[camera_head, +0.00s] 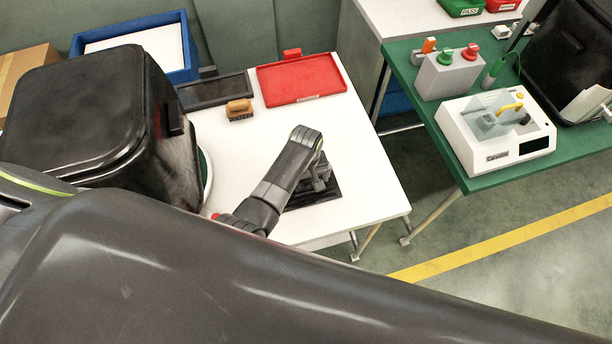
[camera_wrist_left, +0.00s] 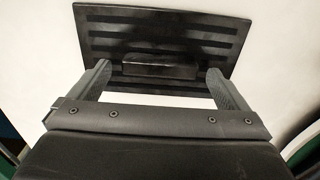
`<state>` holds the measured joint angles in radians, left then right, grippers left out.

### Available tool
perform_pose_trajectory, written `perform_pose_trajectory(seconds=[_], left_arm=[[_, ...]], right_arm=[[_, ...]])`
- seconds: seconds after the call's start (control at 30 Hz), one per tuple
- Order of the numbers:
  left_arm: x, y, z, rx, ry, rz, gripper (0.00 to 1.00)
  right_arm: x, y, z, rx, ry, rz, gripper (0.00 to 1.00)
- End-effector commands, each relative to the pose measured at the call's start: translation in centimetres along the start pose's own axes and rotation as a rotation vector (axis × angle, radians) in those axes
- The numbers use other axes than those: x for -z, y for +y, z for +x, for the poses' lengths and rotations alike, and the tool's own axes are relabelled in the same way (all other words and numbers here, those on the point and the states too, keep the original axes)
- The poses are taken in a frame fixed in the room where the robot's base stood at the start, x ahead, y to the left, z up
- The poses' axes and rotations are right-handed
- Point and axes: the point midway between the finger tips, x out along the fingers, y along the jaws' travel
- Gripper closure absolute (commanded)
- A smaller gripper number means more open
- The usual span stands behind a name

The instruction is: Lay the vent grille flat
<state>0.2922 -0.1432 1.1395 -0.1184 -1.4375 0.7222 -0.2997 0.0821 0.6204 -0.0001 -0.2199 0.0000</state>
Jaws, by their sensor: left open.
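The vent grille, a black slatted plate with a raised block in its middle, lies flat on the white table, mostly under my left gripper (camera_head: 318,186). Its edge (camera_head: 325,197) shows beside the fingers. In the left wrist view the grille (camera_wrist_left: 205,35) fills the upper middle, with the raised block (camera_wrist_left: 160,66) facing the camera. My left gripper (camera_wrist_left: 158,75) is open, with one finger on each side of the block and a gap showing on both sides. My right gripper is not in view.
A green table (camera_head: 445,130) with devices stands right, across a floor gap.

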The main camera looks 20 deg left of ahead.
Motion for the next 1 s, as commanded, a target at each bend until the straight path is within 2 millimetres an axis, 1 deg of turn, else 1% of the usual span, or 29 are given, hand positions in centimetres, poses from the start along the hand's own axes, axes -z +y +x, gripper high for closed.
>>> perform_pose_trajectory(seconds=[0.17, 0.37, 0.57, 0.9, 0.93, 0.97, 1.0], left_arm=[[0.0, 0.1, -0.9, -0.002, 0.002, 0.0, 0.03], [0.1, 0.1, -3.8, -0.004, 0.003, -0.001, 0.03], [0.1, 0.1, -7.5, -0.004, 0.003, 0.0, 0.03], [0.1, 0.1, -14.4, -0.004, 0.004, 0.0, 0.03], [0.1, 0.1, -15.0, -0.004, 0.004, 0.0, 0.03], [0.0, 0.1, -15.8, -0.002, 0.002, 0.0, 0.03], [0.0, 0.0, -16.4, -0.001, 0.001, 0.0, 0.03]], right_arm=[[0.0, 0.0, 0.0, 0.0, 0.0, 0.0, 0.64], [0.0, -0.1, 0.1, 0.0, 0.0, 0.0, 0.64], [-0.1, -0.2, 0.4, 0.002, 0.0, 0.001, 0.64], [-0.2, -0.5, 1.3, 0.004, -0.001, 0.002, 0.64], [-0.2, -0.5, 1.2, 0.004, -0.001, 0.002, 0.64], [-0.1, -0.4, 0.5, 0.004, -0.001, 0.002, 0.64], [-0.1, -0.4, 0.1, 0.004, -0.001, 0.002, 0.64]])
